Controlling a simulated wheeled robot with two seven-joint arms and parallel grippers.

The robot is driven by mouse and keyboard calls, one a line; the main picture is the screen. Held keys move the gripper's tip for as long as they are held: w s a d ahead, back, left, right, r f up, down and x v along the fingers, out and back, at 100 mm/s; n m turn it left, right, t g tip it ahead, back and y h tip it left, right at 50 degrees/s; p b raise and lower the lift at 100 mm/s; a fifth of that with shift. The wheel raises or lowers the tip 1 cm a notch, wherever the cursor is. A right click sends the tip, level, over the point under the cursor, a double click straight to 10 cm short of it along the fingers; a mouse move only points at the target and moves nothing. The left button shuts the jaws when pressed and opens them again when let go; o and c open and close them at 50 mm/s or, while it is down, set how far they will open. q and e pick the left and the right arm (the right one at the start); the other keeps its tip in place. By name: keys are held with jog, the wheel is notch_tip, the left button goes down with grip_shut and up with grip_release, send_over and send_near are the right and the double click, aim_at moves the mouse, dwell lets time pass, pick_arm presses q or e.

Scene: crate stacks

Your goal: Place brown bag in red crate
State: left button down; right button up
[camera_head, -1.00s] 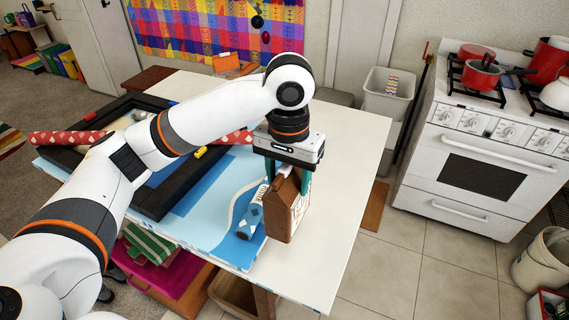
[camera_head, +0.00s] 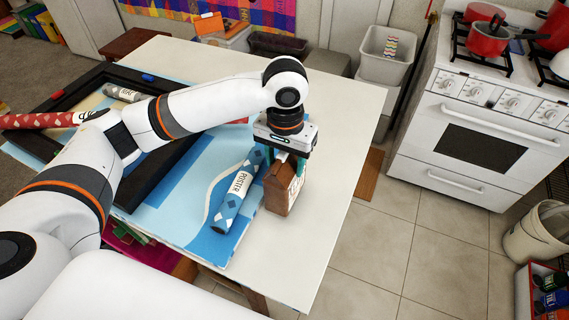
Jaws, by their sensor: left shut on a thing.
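The brown bag (camera_head: 279,196) is upright at the right part of the white table, with a white label on its right side. My left gripper (camera_head: 286,163) reaches down from above and is shut on the top of the bag. I cannot tell whether the bag's bottom touches the table. A red crate (camera_head: 523,292) with several bottles in it shows at the lower right edge, on the floor, partly cut off. My right gripper is not in view.
A blue poster tube (camera_head: 237,191) lies close left of the bag. A black frame (camera_head: 138,196) and a red patterned roll (camera_head: 40,120) lie further left. The white table (camera_head: 325,200) is bare right of the bag. A stove (camera_head: 470,150) and beige bin (camera_head: 540,232) stand right.

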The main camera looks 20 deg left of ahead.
pick_arm(q)
jog(key=shift+f, duration=1.15)
jog(key=c, duration=0.5)
grip_release()
jog(key=shift+s, duration=0.1)
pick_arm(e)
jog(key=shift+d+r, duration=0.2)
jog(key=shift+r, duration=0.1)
